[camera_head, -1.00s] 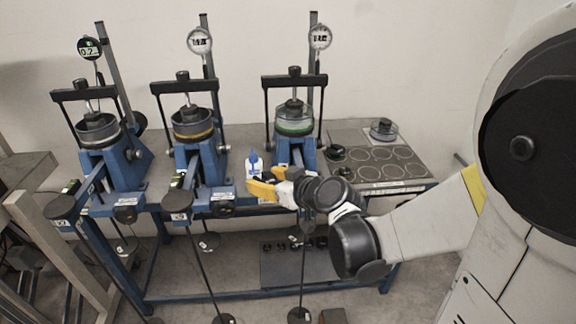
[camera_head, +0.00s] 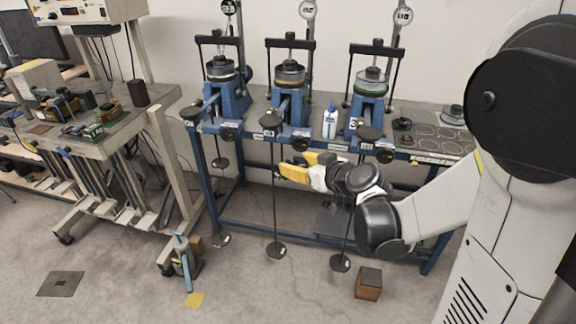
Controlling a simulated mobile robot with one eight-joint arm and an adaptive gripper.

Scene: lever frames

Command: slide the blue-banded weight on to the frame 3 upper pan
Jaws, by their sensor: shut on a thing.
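Frame 3 (camera_head: 368,84) is the rightmost of three blue lever frames on the bench, with a green-banded cell. A round dark pan (camera_head: 370,133) sits at the front end of its lever, and a rod hangs below to a lower pan (camera_head: 340,263) near the floor. My gripper (camera_head: 299,166), with yellow fingers, is in front of the bench, left of and below frame 3's upper pan and close to frame 2's hanging rod. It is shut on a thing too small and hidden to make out. I cannot pick out a blue band on any weight.
Frame 2 (camera_head: 289,88) and frame 1 (camera_head: 222,84) stand to the left, each with a hanging rod. A white bottle (camera_head: 330,122) stands between frames 2 and 3. A marked tray (camera_head: 465,147) lies at right. A brown box (camera_head: 369,284) is on the floor.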

